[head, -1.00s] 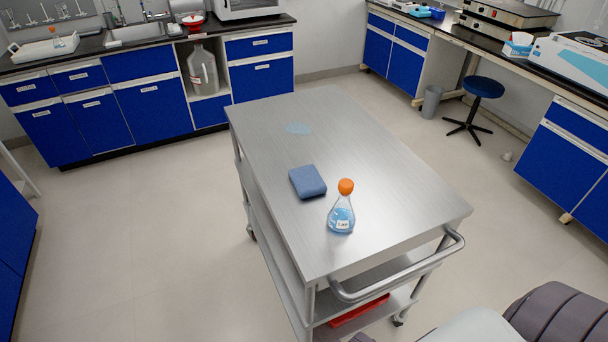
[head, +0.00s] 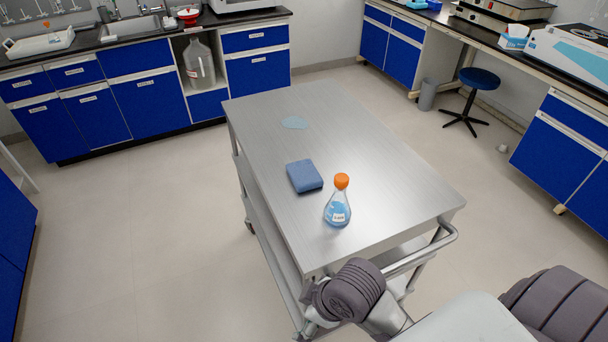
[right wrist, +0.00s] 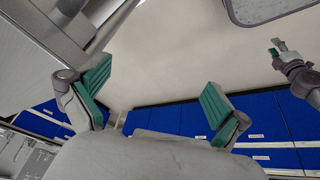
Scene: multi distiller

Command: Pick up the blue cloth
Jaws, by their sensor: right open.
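The blue cloth (head: 302,175) is a folded pad lying flat on the steel cart top (head: 390,180), left of its middle. My right arm reaches in from the lower right of the head view to the cart's near edge, short of the cloth. My right gripper (right wrist: 157,84) shows in the right wrist view with its green-padded fingers wide apart and nothing between them. The cloth is not seen there. What looks like my left gripper (right wrist: 278,50) is small at the right of that view; its opening is unclear.
A flask (head: 338,207) with blue liquid and an orange cap stands close to the right of the cloth. The cart's handle (head: 420,255) is beside my right arm. Blue cabinets (head: 150,105) line the back.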

